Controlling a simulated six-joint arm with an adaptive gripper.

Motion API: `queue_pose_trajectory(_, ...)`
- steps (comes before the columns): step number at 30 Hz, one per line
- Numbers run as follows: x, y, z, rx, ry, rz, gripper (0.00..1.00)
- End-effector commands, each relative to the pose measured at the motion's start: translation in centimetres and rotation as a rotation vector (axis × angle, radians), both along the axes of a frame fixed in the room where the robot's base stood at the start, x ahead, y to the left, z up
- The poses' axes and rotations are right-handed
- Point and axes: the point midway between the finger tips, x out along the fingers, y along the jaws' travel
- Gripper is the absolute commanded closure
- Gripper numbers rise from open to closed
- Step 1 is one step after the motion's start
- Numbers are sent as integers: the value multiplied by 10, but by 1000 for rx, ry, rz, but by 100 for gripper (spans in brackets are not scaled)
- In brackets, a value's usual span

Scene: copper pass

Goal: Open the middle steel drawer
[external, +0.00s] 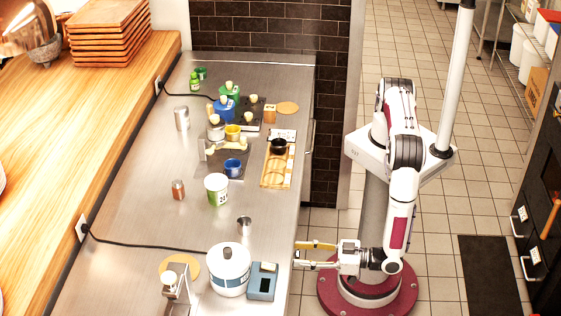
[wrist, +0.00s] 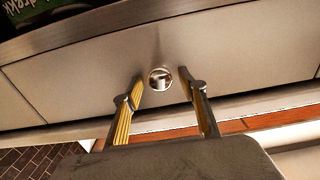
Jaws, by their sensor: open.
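In the wrist view a steel drawer front (wrist: 85,75) fills the middle, with seams to its left and right. It looks flush with its neighbours. A round shiny knob (wrist: 160,78) sits on it. My gripper (wrist: 161,83) is open, its two yellow-padded fingers on either side of the knob, with visible gaps between them and it. Whether the fingertips reach as deep as the knob, I cannot tell. In the external view my gripper (external: 299,255) is at the counter's right edge, fingers pointing left; the drawer fronts are hidden there.
The steel counter (external: 135,205) carries a white pot (external: 229,270), a blue-grey box (external: 262,282), a green-and-white cup (external: 216,189) and a wooden tray (external: 270,178). The counter edge overhangs above the drawer. Tiled floor (external: 430,225) lies open right of my base.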

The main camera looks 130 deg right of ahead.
Motion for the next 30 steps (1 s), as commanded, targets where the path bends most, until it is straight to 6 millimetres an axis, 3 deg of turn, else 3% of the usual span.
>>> queue_pose_trajectory(8,0,0,0,0,0,0,61)
queue_pose_trajectory(12,0,0,0,0,0,0,97)
queue_pose_trajectory(13,0,0,0,0,0,0,100)
queue_pose_trajectory(23,-4,4,0,0,0,1,100)
queue_pose_trajectory(30,-22,23,0,-1,-1,3,100)
